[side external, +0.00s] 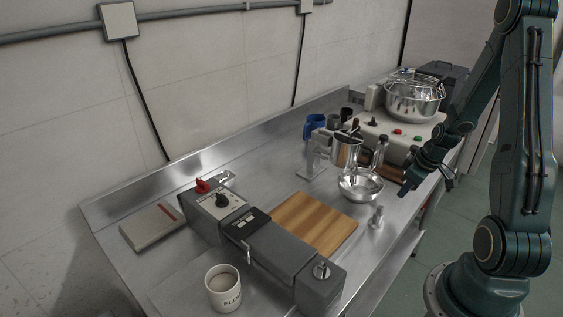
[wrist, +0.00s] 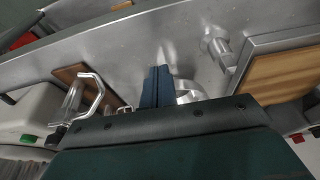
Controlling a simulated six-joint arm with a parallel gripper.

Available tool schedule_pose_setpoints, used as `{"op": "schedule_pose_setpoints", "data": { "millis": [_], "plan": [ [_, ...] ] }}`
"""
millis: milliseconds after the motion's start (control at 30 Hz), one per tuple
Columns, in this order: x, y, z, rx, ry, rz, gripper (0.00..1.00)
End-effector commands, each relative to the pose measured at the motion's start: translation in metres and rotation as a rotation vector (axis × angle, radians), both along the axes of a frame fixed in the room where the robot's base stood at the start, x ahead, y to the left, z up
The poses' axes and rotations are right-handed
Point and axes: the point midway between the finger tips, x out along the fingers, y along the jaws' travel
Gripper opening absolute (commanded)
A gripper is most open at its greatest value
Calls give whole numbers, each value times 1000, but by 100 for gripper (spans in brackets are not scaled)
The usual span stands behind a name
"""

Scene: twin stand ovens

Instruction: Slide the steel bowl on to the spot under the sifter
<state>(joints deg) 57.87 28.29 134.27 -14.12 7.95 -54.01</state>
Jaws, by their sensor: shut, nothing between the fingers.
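The steel bowl (side external: 360,187) stands on the steel counter in the side view, just in front of and slightly right of the steel sifter (side external: 345,153). The sifter is held up by a pale stand (side external: 312,165). The spot under it is mostly hidden. My gripper (side external: 404,190) is low over the counter to the right of the bowl, apart from it in this view. In the wrist view my gripper (wrist: 157,88) is shut and empty, fingers pointing towards the counter. A curved shiny part of the bowl (wrist: 188,91) shows beside the fingers, the rest hidden by my gripper.
A small metal piece (side external: 377,216) stands in front of the bowl. A wooden board (side external: 315,224) lies to the left. A brown board (side external: 391,173) lies behind my gripper. A control box with a large pot (side external: 414,98) stands at the back, and a mug (side external: 222,288) at the front.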

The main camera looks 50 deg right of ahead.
Motion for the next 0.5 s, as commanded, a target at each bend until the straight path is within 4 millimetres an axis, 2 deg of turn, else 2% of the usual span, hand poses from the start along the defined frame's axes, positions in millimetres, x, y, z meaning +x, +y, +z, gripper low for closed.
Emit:
{"op": "schedule_pose_setpoints", "data": {
  "millis": [333, 500],
  "plan": [
    [10, 1, -36, 2, 2, 1, 0],
    [33, 0, -33, -2, -1, 5, 0]
  ]
}}
